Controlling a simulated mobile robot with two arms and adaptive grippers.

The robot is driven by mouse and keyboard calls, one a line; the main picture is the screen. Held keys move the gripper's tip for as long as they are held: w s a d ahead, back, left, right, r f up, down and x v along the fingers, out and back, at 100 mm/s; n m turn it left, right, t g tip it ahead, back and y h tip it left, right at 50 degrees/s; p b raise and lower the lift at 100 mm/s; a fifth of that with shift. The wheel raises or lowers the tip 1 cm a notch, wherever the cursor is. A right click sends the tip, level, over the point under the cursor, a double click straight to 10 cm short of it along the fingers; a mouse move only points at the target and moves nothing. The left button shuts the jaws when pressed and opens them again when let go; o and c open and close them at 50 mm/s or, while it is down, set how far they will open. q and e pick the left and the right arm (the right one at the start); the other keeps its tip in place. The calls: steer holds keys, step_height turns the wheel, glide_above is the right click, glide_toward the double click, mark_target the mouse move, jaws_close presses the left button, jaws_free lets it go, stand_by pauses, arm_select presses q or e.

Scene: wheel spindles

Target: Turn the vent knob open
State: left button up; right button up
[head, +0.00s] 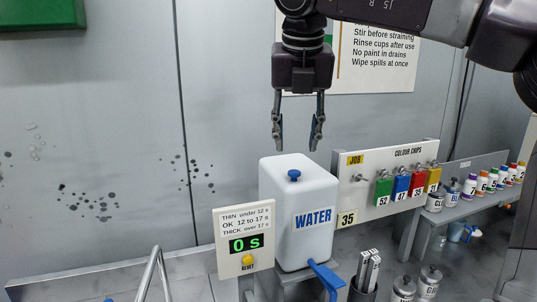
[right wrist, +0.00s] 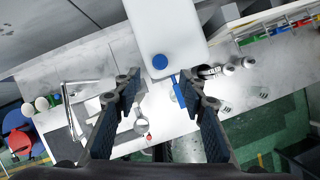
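The white water container (head: 300,225) stands on the bench in the middle of the head view, labelled WATER. A small blue vent knob (head: 294,175) sits on its top. A blue tap (head: 325,275) is low on its front. My right gripper (head: 296,143) is open and empty, pointing down above the knob, apart from it. In the right wrist view, the knob (right wrist: 160,62) lies just beyond the two spread fingertips (right wrist: 160,88), on the white container top (right wrist: 165,25). Whether the knob is open or closed cannot be told. My left gripper is not in view.
A timer panel (head: 246,243) reading 0 s stands left of the container. A colour chip board (head: 370,165) with several coloured tags is to its right. Paint bottles (head: 490,182) line a shelf farther right. A dark cup of sticks (head: 364,285) stands near the tap.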

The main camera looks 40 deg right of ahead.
mark_target(294, 171)
steer(key=p+x, duration=0.1)
steer(key=x, duration=0.5)
steer(key=shift+w+d+f, duration=0.1)
steer(key=shift+d+f, duration=0.1)
steer(key=shift+f, duration=0.1)
steer(key=shift+w+d+f+p, duration=0.1)
steer(key=shift+w+f+p, duration=0.1)
steer(key=shift+f+p, duration=0.1)
steer(key=shift+f, duration=0.1)
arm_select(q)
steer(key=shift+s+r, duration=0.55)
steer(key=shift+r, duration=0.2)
arm_select(e)
steer(key=shift+s, duration=0.1)
steer(key=shift+c, duration=0.5)
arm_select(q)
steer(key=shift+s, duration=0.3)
arm_select(e)
jaws_close()
